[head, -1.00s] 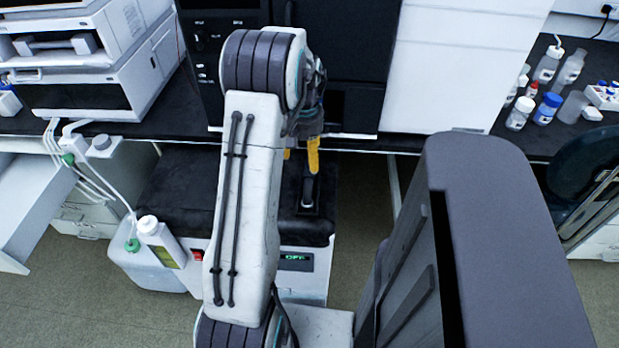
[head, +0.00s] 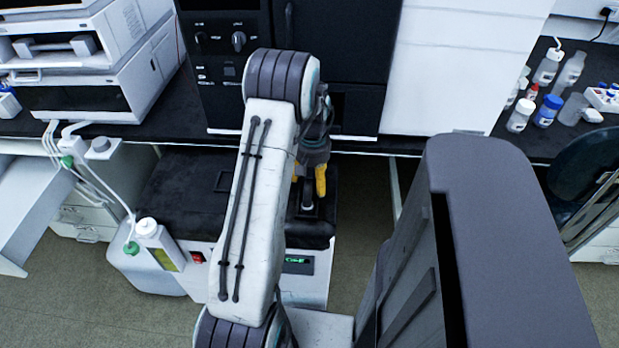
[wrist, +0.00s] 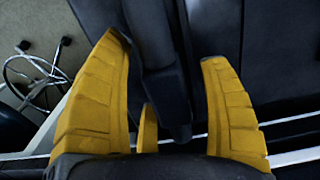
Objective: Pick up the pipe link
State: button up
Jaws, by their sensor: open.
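The pipe link appears to be the dark upright piece (head: 307,192) on top of the black-topped unit (head: 185,185) below the bench in the head view. My gripper (head: 309,178) is low over that unit, its yellow fingers open around the piece. In the wrist view a long dark piece (wrist: 162,75) lies between the open fingers of my gripper (wrist: 165,52), with a visible gap to the right finger. It looks closer to the left finger; I cannot tell whether they touch. My arm and gripper hide part of the piece in the head view.
The bench edge (head: 400,146) and a black instrument (head: 225,70) stand just behind my gripper. A white bottle (head: 160,243) with tubing is at the unit's left. Several small bottles (head: 547,110) stand on the bench at right. The floor (head: 365,200) right of the unit is open.

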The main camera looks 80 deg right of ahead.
aim_at(312, 170)
jog(key=shift+o, duration=0.2)
jog(key=c, duration=1.4)
jog(key=shift+r, duration=0.1)
jog(key=shift+c, duration=0.2)
jog(key=shift+r, duration=0.45)
notch_tip(312, 170, up, 3)
jog(key=shift+d+r, duration=0.1)
jog(key=s+a+r, duration=0.2)
jog(key=a+r, duration=0.4)
jog(key=a, duration=0.5)
jog(key=shift+s+a+r, duration=0.25)
jog(key=shift+r, duration=0.15)
